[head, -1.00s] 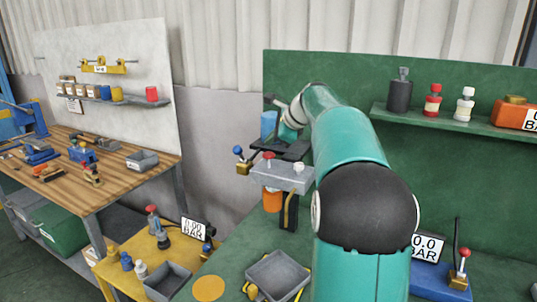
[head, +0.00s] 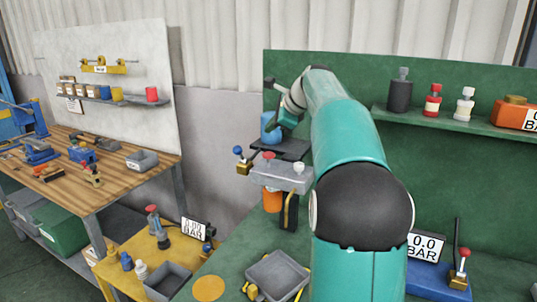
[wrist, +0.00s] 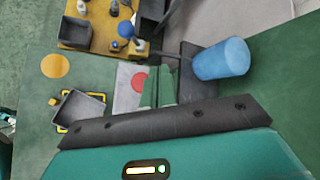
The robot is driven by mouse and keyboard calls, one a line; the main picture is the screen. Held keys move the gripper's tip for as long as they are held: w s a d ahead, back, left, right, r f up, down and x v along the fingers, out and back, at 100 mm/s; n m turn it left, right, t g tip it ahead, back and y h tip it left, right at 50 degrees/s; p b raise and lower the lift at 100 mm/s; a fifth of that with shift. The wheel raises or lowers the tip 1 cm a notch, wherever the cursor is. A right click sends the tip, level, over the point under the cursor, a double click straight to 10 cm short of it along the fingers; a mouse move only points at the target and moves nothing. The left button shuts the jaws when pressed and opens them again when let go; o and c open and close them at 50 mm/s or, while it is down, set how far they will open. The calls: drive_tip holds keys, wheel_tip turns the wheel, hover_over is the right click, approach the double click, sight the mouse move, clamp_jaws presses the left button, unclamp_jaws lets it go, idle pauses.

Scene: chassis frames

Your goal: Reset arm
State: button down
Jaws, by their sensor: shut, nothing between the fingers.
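The cylinder also shows in the head view (head: 270,128), partly behind my arm's end. The fingertips are not clear in the head view.
A grey tray (head: 276,276) and an orange-yellow disc (head: 208,288) lie on the green bench. A yellow table (head: 135,245) with gauge and bin stands left. A shelf (head: 465,125) with bottles is at the back right. A blue valve unit (head: 437,275) sits front right.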

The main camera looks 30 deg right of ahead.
drive_tip(key=shift+a, duration=0.1)
drive_tip(key=s+a+f+n+g, duration=0.1)
drive_tip(key=s+a+f+n, duration=0.1)
drive_tip(key=s+a+n, duration=0.6)
drive_tip(key=s+a+f+n+g, duration=0.1)
drive_tip(key=s+a+f+n, duration=0.3)
drive_tip(key=a, duration=0.8)
drive_tip(key=s+a+f+n, duration=0.3)
drive_tip(key=s+f+n, duration=0.1)
drive_tip(key=s, duration=0.2)
drive_tip(key=s+a+f+n+g+h, duration=0.1)
drive_tip(key=s+a+f+n, duration=0.2)
drive_tip(key=s, duration=0.4)
drive_tip(key=s+a+f+n+h, duration=0.1)
drive_tip(key=s+a+f+n, duration=0.3)
drive_tip(key=s, duration=0.3)
drive_tip(key=shift+f+n, duration=0.45)
drive_tip(key=shift+n, duration=0.35)
drive_tip(key=shift+r, duration=0.1)
